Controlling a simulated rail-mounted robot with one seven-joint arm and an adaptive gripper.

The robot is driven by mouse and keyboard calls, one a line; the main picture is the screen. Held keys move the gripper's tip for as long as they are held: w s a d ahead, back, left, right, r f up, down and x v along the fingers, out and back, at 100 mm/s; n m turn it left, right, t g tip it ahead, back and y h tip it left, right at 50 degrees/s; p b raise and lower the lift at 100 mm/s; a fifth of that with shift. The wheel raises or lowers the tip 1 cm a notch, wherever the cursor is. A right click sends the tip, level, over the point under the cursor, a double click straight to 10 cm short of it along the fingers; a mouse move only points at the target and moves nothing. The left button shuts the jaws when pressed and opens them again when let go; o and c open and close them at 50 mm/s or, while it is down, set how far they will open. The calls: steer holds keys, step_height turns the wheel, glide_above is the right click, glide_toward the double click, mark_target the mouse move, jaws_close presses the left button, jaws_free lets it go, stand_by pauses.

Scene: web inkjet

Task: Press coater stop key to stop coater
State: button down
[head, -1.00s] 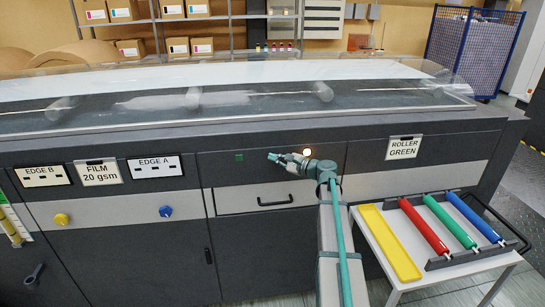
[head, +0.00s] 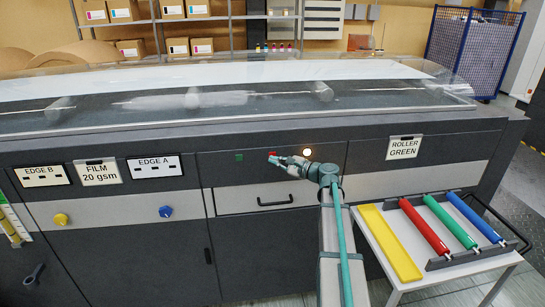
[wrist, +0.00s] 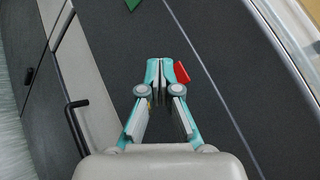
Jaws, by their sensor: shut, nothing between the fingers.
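The red key (head: 272,153) sits on the dark panel of the coater, right of a green key (head: 239,157). I take the red key as the stop key; no lettering on it is readable. My gripper (head: 271,160) is shut and empty, with its tips just below the red key in the head view. In the wrist view the red key (wrist: 182,72) shows just right of the closed fingertips (wrist: 161,68), partly hidden by them. Whether they touch is unclear. The green key (wrist: 132,4) is at the top edge there.
A round lamp (head: 308,153) glows right of the red key. A drawer handle (head: 275,201) sticks out below the panel. A white cart (head: 438,280) with a yellow tray (head: 390,243) and colored rollers stands at the right. A clear cover (head: 240,95) lies above.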

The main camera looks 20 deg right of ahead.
steer(key=s, duration=0.2)
steer(key=s+a, duration=0.1)
steer(key=s, duration=0.1)
steer(key=shift+s+a, duration=0.15)
steer(key=shift+s, duration=0.15)
stand_by(0.7)
steer(key=s+a+f+n+g+h, duration=0.1)
steer(key=s+a+f+n+g, duration=0.45)
steer(key=f, duration=0.75)
steer(key=s+a+f+n+g+h, duration=0.25)
steer(key=s+f, duration=0.55)
steer(key=f, duration=0.4)
steer(key=s+a+f+n+g, duration=0.45)
steer(key=s+f, duration=0.25)
steer(key=f, duration=0.6)
steer(key=s+a+f+n+g+h, duration=0.1)
steer(key=s+f, duration=0.4)
steer(key=s, duration=0.6)
steer(key=s+a+f+n+g+h, duration=0.2)
steer(key=s+a+f+n+g, duration=0.2)
steer(key=s, duration=0.8)
steer(key=s+a+f+n+g+h+b, duration=0.1)
steer(key=s+a+f+n+g+h, duration=0.1)
steer(key=s+a+f+g, duration=0.2)
steer(key=s+a+f, duration=0.1)
steer(key=s+f, duration=0.2)
steer(key=s, duration=0.4)
steer(key=shift+s+a+f+n, duration=0.15)
steer(key=shift+s+f+n, duration=0.2)
